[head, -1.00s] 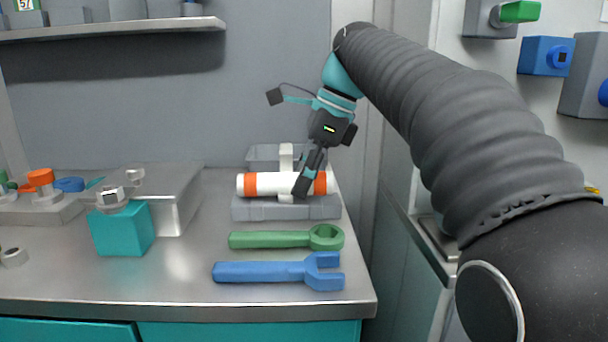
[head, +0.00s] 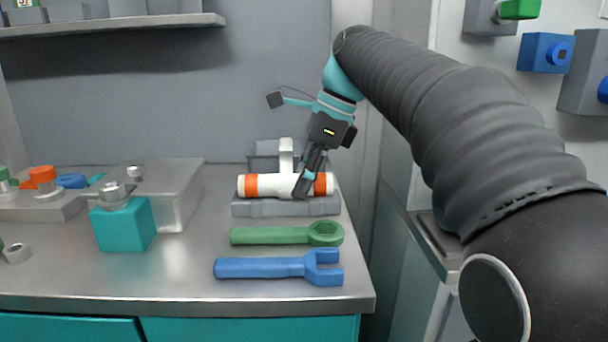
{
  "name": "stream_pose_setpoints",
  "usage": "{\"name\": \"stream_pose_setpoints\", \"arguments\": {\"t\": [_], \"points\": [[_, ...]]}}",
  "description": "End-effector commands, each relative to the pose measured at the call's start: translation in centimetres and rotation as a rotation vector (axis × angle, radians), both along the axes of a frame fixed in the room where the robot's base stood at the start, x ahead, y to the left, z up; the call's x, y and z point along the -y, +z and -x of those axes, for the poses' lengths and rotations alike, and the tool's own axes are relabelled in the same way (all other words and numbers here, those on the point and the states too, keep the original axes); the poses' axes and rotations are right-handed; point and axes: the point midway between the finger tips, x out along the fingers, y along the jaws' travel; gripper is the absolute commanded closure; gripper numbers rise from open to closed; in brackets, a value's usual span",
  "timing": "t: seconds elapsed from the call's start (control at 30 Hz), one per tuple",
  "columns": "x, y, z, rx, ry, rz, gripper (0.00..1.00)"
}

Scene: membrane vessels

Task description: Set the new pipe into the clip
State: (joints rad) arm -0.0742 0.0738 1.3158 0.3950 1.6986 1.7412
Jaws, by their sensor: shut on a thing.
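The white pipe (head: 275,185) with orange bands lies level, left to right, on the right part of the counter. A white upright piece (head: 286,157) rises behind its middle; I cannot tell if it belongs to the pipe. A grey block (head: 270,207) lies directly below the pipe, apparently the clip's base. The pipe appears to rest on or just above it; contact is not clear. My gripper (head: 304,184) comes down from the upper right and is shut on the pipe right of its middle, hiding part of it.
A green ring wrench (head: 275,236) and a blue open wrench (head: 260,267) lie in front. A grey part (head: 263,149) stands behind the pipe. A teal block (head: 125,226) with a nut and a metal box (head: 180,195) stand left. A shelf (head: 110,27) hangs above.

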Motion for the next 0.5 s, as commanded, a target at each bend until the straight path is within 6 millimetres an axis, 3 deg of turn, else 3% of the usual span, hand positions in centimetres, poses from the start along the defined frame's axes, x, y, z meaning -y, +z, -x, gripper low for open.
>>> {"name": "stream_pose_setpoints", "arguments": {"t": [0.17,0.2,0.3,0.5], "points": [[0.15,-0.53,-0.44,0.0,-0.008,0.006,0.96],[0.15,-0.53,-0.44,0.0,-0.008,0.006,0.54],[0.12,-0.48,-0.43,0.001,-0.007,0.005,0.3],[-0.1,-0.24,-0.22,0.003,-0.001,0.003,0.3]]}}
